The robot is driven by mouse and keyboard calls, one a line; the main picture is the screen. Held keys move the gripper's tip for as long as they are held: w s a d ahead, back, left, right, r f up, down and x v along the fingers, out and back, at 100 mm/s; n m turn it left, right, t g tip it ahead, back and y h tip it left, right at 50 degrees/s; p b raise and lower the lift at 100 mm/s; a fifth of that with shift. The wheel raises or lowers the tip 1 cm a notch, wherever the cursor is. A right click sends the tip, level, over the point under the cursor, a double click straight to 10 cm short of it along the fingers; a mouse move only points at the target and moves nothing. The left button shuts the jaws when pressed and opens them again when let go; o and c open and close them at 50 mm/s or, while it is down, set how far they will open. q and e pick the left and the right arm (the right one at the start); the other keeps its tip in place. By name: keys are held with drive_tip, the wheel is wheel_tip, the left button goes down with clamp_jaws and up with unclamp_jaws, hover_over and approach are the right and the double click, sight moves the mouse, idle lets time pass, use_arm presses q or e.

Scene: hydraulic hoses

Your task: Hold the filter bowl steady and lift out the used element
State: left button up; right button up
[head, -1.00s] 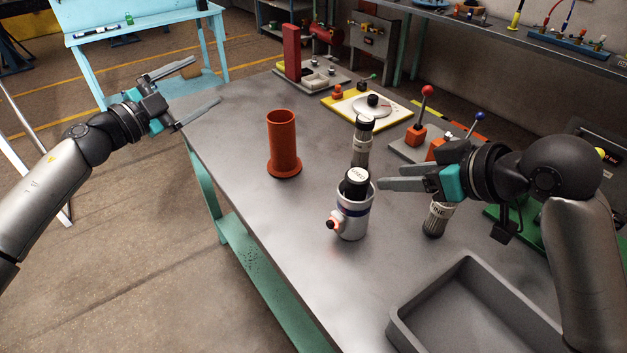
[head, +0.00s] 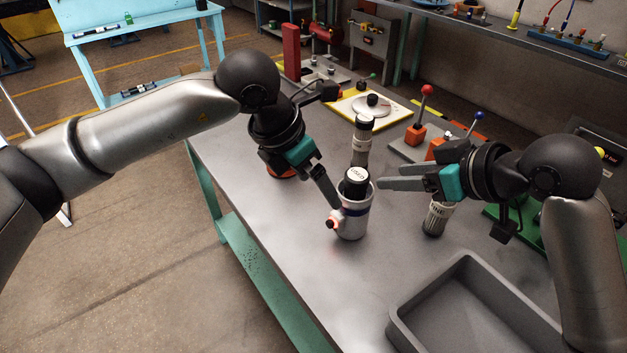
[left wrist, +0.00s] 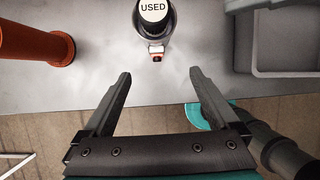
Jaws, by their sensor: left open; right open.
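The silver filter bowl (head: 352,222) with a blue band and a red fitting stands upright on the bench. The used element (head: 357,177), black-capped with a white USED label, sits in it. The label also shows at the top of the left wrist view (left wrist: 153,12). My left gripper (head: 328,192) is open and empty at the bowl's left; one finger shows clearly in the head view. In the left wrist view, its two fingers (left wrist: 160,73) are spread, short of the bowl. My right gripper (head: 385,178) is open and empty, with fingertips close to the bowl's right; contact cannot be told.
A black-capped cylinder (head: 362,140) stands behind the bowl, another filter cylinder (head: 436,218) under my right gripper. An orange tube (left wrist: 30,40) is mostly hidden behind my left gripper in the head view. A grey tray (head: 400,325) lies front right. Bench left of the bowl is clear.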

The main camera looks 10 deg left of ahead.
sight(334, 217)
use_arm(q)
drive_tip(key=x, duration=1.5)
drive_tip(key=shift+w+a+f, duration=0.15)
drive_tip(key=shift+a, duration=0.2)
clamp_jaws()
idle(0.3)
